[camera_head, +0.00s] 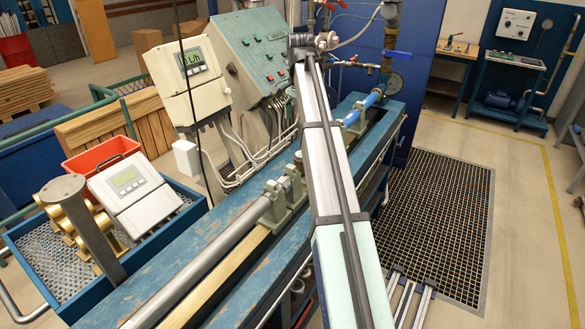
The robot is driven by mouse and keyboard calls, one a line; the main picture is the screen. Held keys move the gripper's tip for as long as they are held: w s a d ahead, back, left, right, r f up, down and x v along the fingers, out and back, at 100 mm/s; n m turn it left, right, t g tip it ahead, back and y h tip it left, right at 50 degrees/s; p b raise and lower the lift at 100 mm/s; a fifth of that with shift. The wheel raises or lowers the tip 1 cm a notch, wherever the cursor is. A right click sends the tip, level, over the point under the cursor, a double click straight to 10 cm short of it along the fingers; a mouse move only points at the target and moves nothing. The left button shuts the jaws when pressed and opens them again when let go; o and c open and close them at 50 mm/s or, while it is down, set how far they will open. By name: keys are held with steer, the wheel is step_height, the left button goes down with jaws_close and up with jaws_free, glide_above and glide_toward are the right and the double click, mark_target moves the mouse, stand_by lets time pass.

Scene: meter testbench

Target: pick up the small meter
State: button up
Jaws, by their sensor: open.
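Several brass meter bodies (62,214) stand in a blue tray cart (28,250) at the left, partly hidden by a grey post (98,235) with a round top. A white meter with a display (130,188) sits beside them at the tray's right side. A larger grey-white display unit (190,78) reading in L/h is mounted upright behind the bench. I cannot tell for sure which of these is the small meter. My gripper cannot be made out in this view.
A worn blue bench (215,262) with a grey pipe (200,270) and green clamps (285,192) runs diagonally through the middle. A green control panel (250,50) rises behind the bench. A floor grating (440,215) lies clear at right.

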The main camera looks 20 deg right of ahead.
mark_target(301, 161)
step_height(301, 161, down, 11)
steer(key=p, duration=0.2)
steer(key=shift+d+p, duration=0.1)
steer(key=shift+p, duration=0.3)
steer(key=shift+s+d+f+p, duration=0.15)
steer(key=shift+f+p, duration=0.45)
steer(key=shift+f, duration=0.7)
steer(key=shift+s+d+f+p, duration=0.1)
steer(key=shift+f+p, duration=0.45)
steer(key=shift+f, duration=0.75)
jaws_close()
